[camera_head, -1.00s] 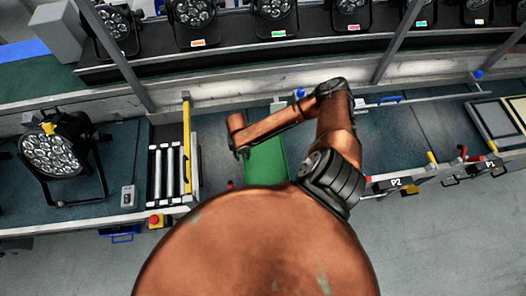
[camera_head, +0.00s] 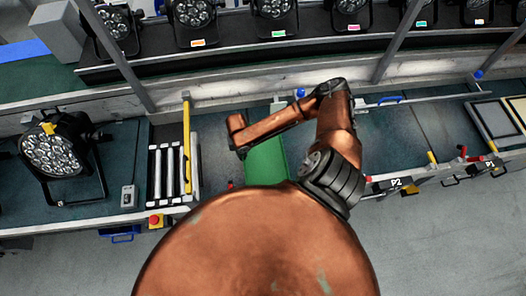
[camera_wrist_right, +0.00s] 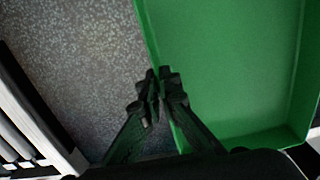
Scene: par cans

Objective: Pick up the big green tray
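The big green tray (camera_head: 266,163) lies on the workbench, partly hidden behind my right arm and my body in the head view. In the right wrist view the tray (camera_wrist_right: 225,70) fills the right side, with its left wall running down to my fingers. My right gripper (camera_wrist_right: 160,86) has its two fingers close together, one on each side of that wall, and looks shut on it. In the head view the right gripper (camera_head: 243,153) is small and dark at the tray's left edge. My left gripper is not in view.
A par can light (camera_head: 52,152) stands on the bench at left. A roller section (camera_head: 168,172) with a yellow bar (camera_head: 187,140) is left of the tray. Several lights stand on the raised back shelf. Grey posts (camera_head: 398,40) rise in front of the shelf.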

